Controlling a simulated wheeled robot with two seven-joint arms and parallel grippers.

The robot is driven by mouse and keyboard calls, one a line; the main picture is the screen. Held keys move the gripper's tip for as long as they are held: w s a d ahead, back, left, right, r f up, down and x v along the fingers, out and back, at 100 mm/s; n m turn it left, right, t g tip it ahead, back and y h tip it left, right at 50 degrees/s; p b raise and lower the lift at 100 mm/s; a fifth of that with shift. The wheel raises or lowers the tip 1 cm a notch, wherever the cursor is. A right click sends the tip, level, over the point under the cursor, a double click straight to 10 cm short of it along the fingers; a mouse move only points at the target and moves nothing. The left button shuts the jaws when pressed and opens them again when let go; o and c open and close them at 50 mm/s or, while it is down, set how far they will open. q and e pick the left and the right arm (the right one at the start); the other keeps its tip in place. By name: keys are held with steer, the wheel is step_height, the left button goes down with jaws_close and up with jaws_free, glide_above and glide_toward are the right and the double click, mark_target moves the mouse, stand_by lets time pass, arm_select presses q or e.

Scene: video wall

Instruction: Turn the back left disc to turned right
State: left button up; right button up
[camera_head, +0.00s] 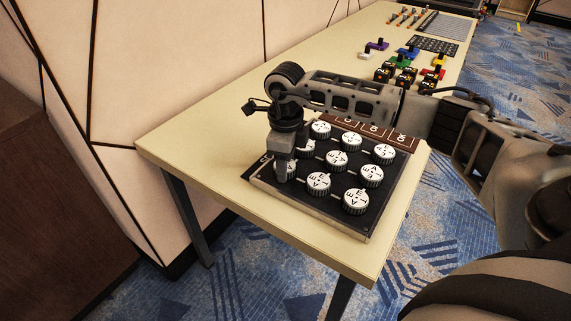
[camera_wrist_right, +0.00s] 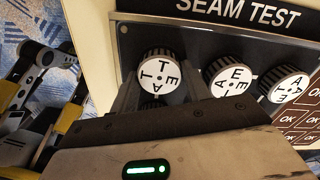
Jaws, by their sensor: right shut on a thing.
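The back left disc (camera_wrist_right: 158,75) is a white-topped, dark ribbed knob with black letters on its face. In the wrist view it is the leftmost of the row below the "SEAM TEST" lettering. My right gripper (camera_wrist_right: 155,88) is shut on it, with a finger on either side. In the head view my right gripper (camera_head: 285,174) comes down onto the left corner of the black panel (camera_head: 318,211) and hides part of that disc. The wrist view shows its face, with a T upright near the top.
Several similar discs, such as one in front (camera_head: 356,201), stand close by on the panel. A brown board (camera_head: 375,131) with "OK" tiles adjoins the panel. Farther along the cream table (camera_head: 210,133) are coloured blocks and switches. The table's left end is bare.

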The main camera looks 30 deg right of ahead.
steer(key=shift+n, duration=0.7)
steer(key=shift+r, duration=0.1)
steer(key=o, duration=1)
step_height(320, 180, up, 16)
